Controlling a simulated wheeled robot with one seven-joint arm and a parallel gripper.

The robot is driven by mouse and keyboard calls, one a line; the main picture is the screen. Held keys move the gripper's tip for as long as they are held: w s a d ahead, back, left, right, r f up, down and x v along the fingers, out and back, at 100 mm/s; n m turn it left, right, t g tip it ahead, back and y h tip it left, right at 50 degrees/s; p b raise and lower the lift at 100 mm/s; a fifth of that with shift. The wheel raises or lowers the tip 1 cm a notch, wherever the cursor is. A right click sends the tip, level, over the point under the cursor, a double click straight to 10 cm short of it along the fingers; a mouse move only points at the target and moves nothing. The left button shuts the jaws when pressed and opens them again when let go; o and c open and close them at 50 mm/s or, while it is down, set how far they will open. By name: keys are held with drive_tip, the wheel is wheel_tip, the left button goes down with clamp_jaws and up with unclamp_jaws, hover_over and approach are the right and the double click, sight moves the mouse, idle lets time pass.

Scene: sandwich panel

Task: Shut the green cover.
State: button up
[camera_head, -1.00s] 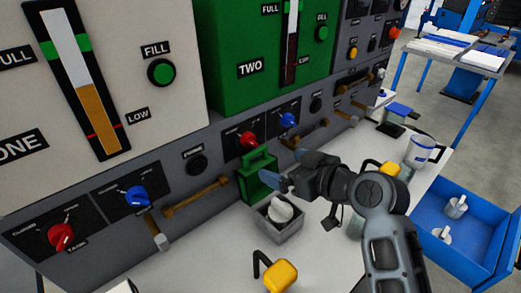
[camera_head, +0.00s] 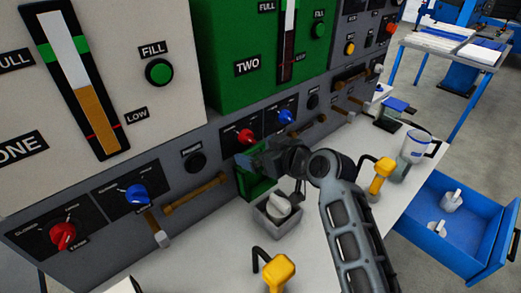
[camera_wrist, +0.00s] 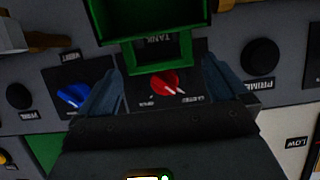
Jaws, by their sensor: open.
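The green cover (camera_head: 252,186) is on the grey panel below the red knob (camera_head: 245,137), partly hidden behind my gripper in the head view. In the wrist view the green cover (camera_wrist: 150,22) shows as a hollow frame at the top centre, and the red knob (camera_wrist: 165,82) lies just below it. My gripper (camera_head: 247,161) is open at the upper part of the cover. In the wrist view its two fingers (camera_wrist: 163,88) stand on either side of the red knob, with nothing held between them. Whether a finger touches the cover cannot be told.
A grey box (camera_head: 268,219) with a white item stands on the bench just below the cover. A blue knob (camera_head: 285,117) sits right of the red one. Wooden handles (camera_head: 195,193) stick out from the panel. A yellow-handled tool (camera_head: 279,270) stands in front.

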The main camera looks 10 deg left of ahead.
drive_tip(key=c, duration=1.4)
drive_tip(key=shift+f, duration=0.1)
